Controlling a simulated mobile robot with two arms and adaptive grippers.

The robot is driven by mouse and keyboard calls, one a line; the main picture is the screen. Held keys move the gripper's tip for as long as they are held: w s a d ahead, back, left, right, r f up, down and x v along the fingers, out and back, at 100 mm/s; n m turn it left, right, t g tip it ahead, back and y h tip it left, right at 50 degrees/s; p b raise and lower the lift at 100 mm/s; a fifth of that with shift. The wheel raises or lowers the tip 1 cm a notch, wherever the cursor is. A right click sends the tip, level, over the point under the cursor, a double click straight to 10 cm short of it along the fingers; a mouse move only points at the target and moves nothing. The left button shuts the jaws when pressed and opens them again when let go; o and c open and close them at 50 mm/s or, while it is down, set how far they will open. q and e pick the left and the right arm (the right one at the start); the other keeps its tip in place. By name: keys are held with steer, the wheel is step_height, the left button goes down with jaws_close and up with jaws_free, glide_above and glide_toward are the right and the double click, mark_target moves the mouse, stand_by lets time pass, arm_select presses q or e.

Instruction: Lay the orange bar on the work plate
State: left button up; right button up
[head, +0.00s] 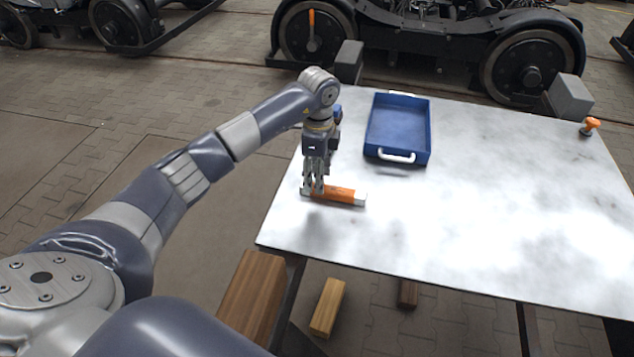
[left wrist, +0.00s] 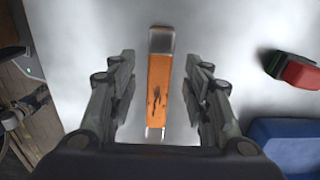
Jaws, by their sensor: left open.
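The orange bar (head: 339,194) with pale grey ends lies on the white-grey work plate (head: 480,220), near the plate's left edge. My left gripper (head: 315,188) points down over the bar's left part in the head view. In the left wrist view the bar (left wrist: 158,90) shows between the two spread fingers of the left gripper (left wrist: 159,88), with a visible gap on each side. The bar has dark marks on its orange face. The fingers hide part of its left end in the head view. My right gripper is not in view.
A blue tray (head: 370,150) with white handles stands behind the bar. A red and black object (left wrist: 295,72) lies beside the bar in the wrist view. An orange-topped object (head: 590,125) stands at the far right. Grey blocks (head: 570,97) sit at the back edge. The plate's middle is clear.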

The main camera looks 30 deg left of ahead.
arm_select(q)
step_height(320, 180, up, 9)
steer(key=b, duration=0.1)
steer(key=shift+w, duration=0.1)
stand_by(0.4)
